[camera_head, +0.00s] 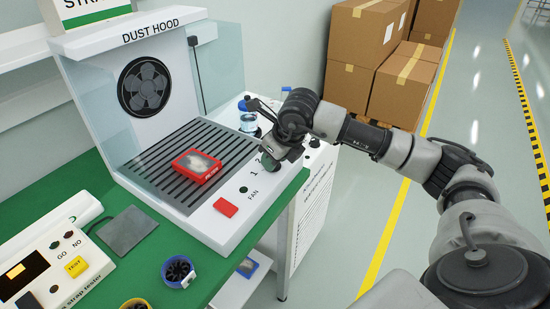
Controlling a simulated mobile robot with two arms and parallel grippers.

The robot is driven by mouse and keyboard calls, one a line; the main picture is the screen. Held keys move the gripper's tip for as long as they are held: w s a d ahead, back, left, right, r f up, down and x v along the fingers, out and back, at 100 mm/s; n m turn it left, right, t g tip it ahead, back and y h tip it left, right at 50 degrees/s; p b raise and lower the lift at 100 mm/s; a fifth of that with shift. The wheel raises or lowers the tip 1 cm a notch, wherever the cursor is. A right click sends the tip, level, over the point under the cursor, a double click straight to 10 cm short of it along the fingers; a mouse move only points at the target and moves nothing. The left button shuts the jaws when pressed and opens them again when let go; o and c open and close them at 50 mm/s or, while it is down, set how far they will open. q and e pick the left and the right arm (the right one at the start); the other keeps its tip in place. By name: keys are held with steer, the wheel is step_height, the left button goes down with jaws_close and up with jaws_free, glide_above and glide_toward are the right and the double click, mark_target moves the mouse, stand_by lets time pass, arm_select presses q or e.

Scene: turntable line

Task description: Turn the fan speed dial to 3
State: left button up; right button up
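The white dust hood (140,140) stands on the green bench, with a control strip along its front edge. The strip carries the label FAN (252,194) and the numbers 1 and 2; a 3 is not visible. My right gripper (271,155) is at the right end of this strip, over a dark round part that looks like the fan dial (267,163). The gripper hides most of the dial and its pointer, so the setting cannot be read. I cannot tell whether the fingers are closed on it. My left gripper is not in view.
A red-framed tray (197,167) with grey dust lies on the hood's slatted grille. A blue-capped bottle (248,120) stands behind. Cardboard boxes (360,55) are stacked beyond; a strap tester (50,265) is front left.

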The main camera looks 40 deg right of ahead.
stand_by(0.3)
steer(key=o, duration=0.9)
steer(key=v, duration=1)
steer(key=shift+s+r, duration=0.15)
steer(key=shift+r, duration=0.25)
